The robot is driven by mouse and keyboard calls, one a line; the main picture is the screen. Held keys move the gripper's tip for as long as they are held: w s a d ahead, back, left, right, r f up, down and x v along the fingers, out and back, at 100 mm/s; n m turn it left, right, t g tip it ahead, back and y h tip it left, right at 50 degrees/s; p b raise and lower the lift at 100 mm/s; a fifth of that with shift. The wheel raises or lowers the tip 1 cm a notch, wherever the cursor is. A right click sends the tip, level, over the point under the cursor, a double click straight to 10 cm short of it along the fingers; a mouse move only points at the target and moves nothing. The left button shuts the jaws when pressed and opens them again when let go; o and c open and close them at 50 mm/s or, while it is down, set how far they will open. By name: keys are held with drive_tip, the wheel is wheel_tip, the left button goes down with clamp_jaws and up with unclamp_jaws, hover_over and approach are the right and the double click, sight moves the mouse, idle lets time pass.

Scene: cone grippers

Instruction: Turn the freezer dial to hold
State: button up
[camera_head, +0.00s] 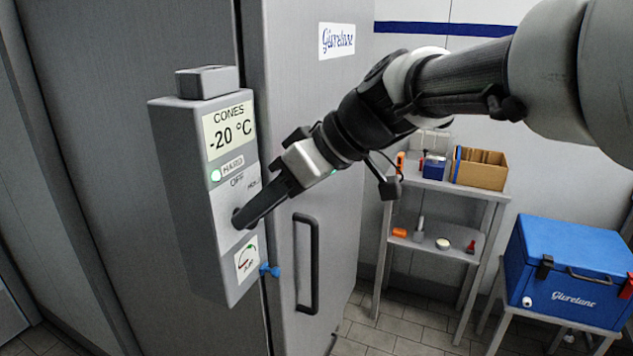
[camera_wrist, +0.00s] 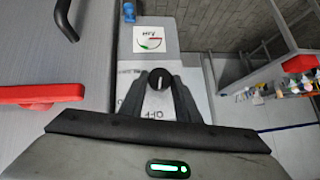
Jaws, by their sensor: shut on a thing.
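My gripper (camera_head: 242,216) reaches in from the right and is shut on the dial. The wrist view shows the black round dial (camera_wrist: 160,76) between my two fingers (camera_wrist: 160,82). A white mark on the dial runs nearly up and down in that view. Labels beside the fingers are partly covered.
A sticker with a gauge (camera_head: 247,259) and a blue knob (camera_head: 270,271) are below the dial. The freezer's black door handle (camera_head: 306,265) is to the right. A shelf (camera_head: 450,190) with small items and a blue cooler (camera_head: 570,270) stand farther right. A red bar (camera_wrist: 42,94) shows in the wrist view.

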drive_tip(key=shift+w+d+f+m+g+y+p, duration=0.1)
drive_tip(key=shift+w+m+g+y+p, duration=0.15)
drive_tip(key=shift+m+g+y, duration=0.65)
drive_tip(key=shift+w+d+f+m+g+y+p, duration=0.15)
drive_tip(key=shift+m+g+y+p, duration=0.35)
drive_tip(key=shift+g, duration=0.65)
drive_tip(key=shift+w+f+m+g+y+p, duration=0.1)
drive_tip(key=shift+w+m+g+y+p, duration=0.1)
drive_tip(key=shift+m+g+y, duration=0.7)
drive_tip(key=o, duration=1)
drive_tip(key=v, duration=0.5)
drive_tip(key=p+v, duration=0.1)
drive_tip(key=v, duration=0.5)
drive_tip(key=p+v, duration=0.1)
drive_tip(key=v, duration=0.5)
drive_tip(key=shift+w+r, duration=0.25)
drive_tip(key=shift+w, duration=0.1)
drive_tip(key=shift+s, duration=0.1)
